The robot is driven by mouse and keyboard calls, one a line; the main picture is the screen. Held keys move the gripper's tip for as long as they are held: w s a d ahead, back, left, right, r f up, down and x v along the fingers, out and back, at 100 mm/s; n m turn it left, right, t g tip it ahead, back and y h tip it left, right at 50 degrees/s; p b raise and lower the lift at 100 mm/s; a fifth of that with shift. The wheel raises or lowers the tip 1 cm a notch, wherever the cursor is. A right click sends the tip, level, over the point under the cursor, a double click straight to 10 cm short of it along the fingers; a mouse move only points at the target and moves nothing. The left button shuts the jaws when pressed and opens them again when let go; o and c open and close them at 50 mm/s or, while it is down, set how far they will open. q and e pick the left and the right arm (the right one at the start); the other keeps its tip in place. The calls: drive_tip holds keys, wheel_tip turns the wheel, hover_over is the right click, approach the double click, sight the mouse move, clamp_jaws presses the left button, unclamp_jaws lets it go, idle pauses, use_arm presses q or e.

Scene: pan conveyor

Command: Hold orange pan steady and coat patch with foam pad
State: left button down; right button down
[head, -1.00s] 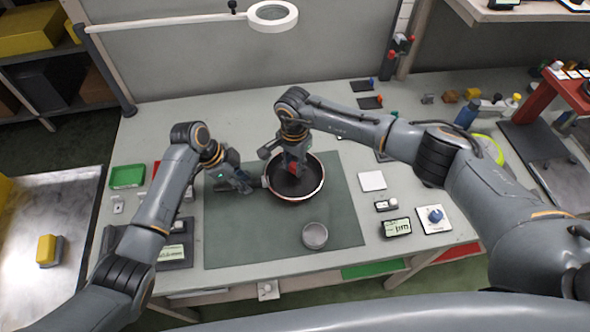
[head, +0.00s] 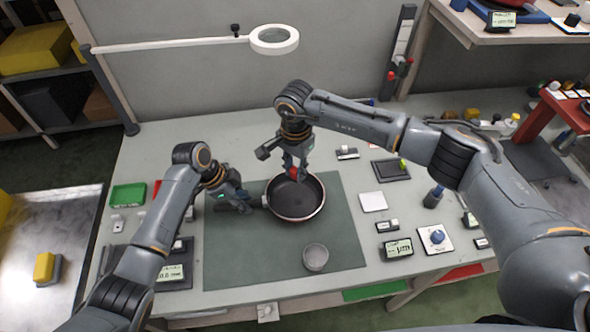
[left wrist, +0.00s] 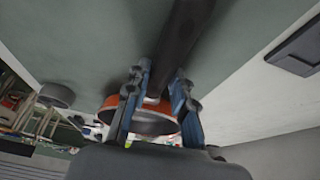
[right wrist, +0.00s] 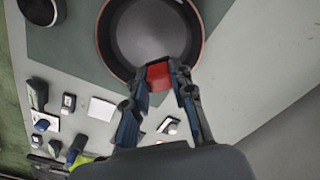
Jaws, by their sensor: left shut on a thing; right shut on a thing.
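The pan (head: 302,212) has a dark inside and an orange outer wall, and sits on the green mat. My left gripper (head: 242,199) is at the left of the pan, shut on its dark handle; the left wrist view shows the handle (left wrist: 182,42) between the fingers and the orange wall (left wrist: 112,103) beyond. My right gripper (head: 294,174) is shut on a red pad (right wrist: 158,76) at the pan's far side. The pad overlaps the pan's rim in the right wrist view; I cannot tell whether it touches. No distinct patch is clear inside the pan.
A grey round cup (head: 315,258) stands on the green mat (head: 240,262) in front of the pan. A white square (head: 373,202), small displays (head: 397,249) and a blue knob plate (head: 437,238) lie to the right. A green tray (head: 128,196) is at the left.

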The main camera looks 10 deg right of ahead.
drive_tip(key=shift+a, duration=0.2)
idle(0.5)
drive_tip(key=shift+a+f, duration=0.15)
